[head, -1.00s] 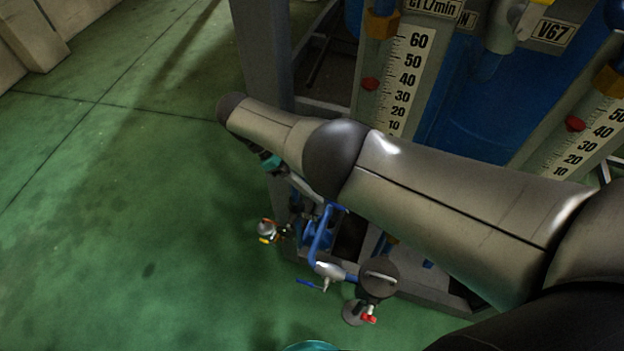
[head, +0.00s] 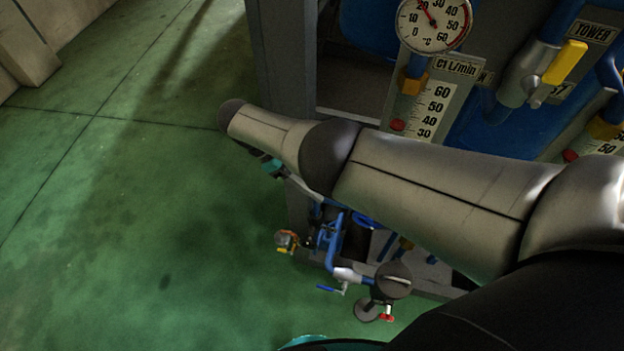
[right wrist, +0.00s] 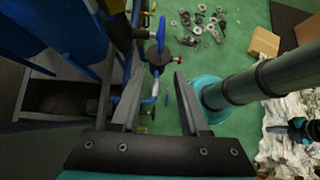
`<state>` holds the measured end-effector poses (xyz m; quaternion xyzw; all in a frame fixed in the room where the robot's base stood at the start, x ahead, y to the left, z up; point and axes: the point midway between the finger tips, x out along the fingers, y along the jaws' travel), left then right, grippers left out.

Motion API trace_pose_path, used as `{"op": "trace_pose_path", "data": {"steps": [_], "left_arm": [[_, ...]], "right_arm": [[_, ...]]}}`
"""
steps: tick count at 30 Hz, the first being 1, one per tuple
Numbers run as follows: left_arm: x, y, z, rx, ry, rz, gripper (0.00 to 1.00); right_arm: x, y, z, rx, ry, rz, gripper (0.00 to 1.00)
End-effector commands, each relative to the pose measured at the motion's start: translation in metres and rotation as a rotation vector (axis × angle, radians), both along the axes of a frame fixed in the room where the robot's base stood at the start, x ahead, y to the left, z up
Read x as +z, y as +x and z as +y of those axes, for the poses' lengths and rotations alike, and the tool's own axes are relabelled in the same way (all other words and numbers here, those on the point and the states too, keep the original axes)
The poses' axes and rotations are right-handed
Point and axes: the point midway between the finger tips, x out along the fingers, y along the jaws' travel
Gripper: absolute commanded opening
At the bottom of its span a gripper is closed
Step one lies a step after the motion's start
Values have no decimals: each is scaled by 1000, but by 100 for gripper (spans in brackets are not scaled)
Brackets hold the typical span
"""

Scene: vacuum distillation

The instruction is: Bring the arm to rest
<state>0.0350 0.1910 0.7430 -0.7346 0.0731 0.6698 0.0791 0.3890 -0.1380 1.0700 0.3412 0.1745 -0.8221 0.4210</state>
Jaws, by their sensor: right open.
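My right arm (head: 430,188), with grey metallic links, crosses the head view from the right edge to the left, in front of the distillation rig. Its gripper cannot be made out in the head view. In the right wrist view my right gripper (right wrist: 158,77) has its two fingers apart, with nothing held between them. My left gripper is in neither view.
The rig carries a round dial (head: 434,22), a flow scale (head: 430,108) and a yellow-handled valve (head: 565,62). Low pipes with a red-handled valve (head: 386,317) stand below the arm. The green floor (head: 120,220) at left is clear. A cardboard box (right wrist: 263,43) lies on the floor.

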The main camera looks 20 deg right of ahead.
Motion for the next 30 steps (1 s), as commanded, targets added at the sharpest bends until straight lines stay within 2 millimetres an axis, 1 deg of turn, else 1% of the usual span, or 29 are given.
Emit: {"op": "trace_pose_path", "data": {"steps": [3,19,21,23,26,27,29,30], "left_arm": [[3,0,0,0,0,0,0],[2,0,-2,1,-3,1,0],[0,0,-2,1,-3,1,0],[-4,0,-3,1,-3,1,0],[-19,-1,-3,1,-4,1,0],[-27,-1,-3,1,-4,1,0],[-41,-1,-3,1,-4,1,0],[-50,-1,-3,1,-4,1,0]], "right_arm": [[2,-1,-1,-1,0,1,45],[1,-1,-1,-1,0,2,45],[-4,-2,-1,-3,5,0,45],[-18,-7,-1,-6,18,-4,45],[-65,-20,1,-20,66,-27,45],[-91,-28,2,-31,92,-42,45],[-135,-42,5,-52,138,-72,45],[-165,-54,7,-71,172,-94,45]]}}
